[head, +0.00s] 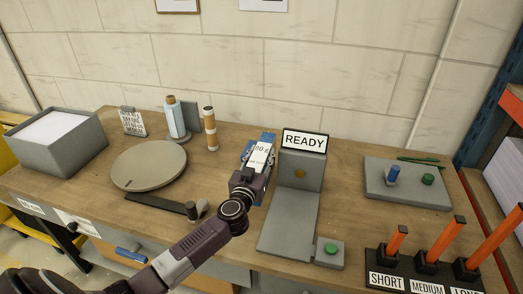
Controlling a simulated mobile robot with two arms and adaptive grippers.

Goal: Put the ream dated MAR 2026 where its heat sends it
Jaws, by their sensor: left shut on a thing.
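My left gripper (253,172) reaches in from the lower left and is shut on a small blue-and-white ream (261,155). The ream's white label shows "80 g" and a smaller line that I cannot read, so its date cannot be told. The gripper holds it beside the left side of a grey device (287,222). A sign (305,142) on top of the device reads READY. The device has an upright back with a yellow-orange round spot and a flat bed in front. A green button (331,248) sits on a small box at its front right. My right gripper is not in view.
A grey open box (88,148) with white paper, a round grey disc (149,166), a small sign, a bottle and a brown-white cylinder (211,130) stand left. At right are a grey plate (402,192) with blue and green knobs, and orange-handled tools in a rack labelled SHORT, MEDIUM, LONG (426,282).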

